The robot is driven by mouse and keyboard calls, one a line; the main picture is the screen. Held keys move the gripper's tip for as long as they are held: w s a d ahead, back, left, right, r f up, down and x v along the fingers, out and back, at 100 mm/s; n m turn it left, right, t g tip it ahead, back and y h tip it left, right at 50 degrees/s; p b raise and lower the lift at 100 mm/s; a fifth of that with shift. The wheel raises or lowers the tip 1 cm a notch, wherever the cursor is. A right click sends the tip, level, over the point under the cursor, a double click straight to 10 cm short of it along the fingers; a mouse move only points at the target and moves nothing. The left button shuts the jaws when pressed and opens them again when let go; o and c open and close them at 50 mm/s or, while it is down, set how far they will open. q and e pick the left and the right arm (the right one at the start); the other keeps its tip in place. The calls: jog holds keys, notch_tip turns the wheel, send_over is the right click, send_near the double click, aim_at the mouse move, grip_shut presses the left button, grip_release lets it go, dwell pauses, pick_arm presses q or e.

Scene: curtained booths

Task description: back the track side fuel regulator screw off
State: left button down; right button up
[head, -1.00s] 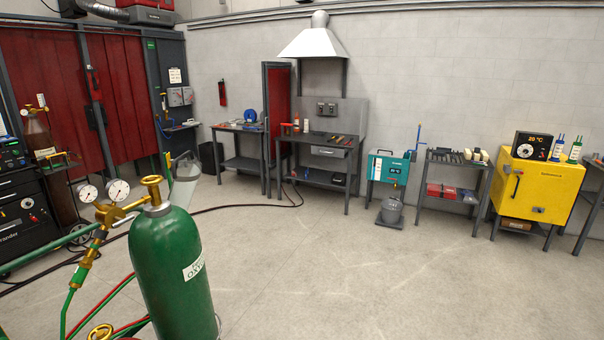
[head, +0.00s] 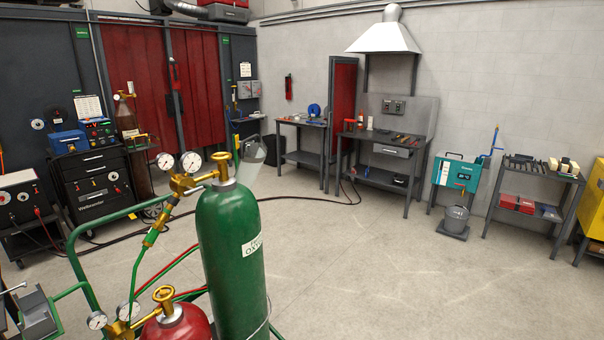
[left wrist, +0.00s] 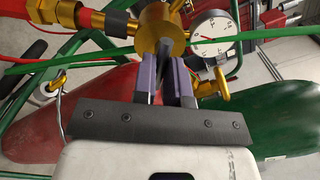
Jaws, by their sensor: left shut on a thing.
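In the left wrist view my left gripper (left wrist: 166,58) is shut on a dark, narrow part, the fuel regulator screw (left wrist: 159,72), below a round brass regulator body (left wrist: 155,27). The fingers hide most of the screw. A white gauge (left wrist: 211,28) sits right of the body. In the head view a brass fuel regulator (head: 128,312) with a small gauge (head: 97,320) is at the bottom left, beside the red cylinder (head: 176,328). I cannot make out my left gripper there. My right gripper is in neither view.
A tall green oxygen cylinder (head: 230,265) stands right of the red one, with its own brass regulator and two gauges (head: 178,162). Green cart tubing and red and green hoses run close by. A green hose (left wrist: 265,36) crosses the wrist view. Open floor (head: 390,270) lies to the right.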

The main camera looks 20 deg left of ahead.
pick_arm(q)
jog(key=n+b, duration=0.3)
jog(key=shift+n, duration=0.3)
dwell(0.3)
jog(key=n+b, duration=0.3)
jog(key=shift+n+b, duration=0.3)
jog(key=shift+b, duration=0.1)
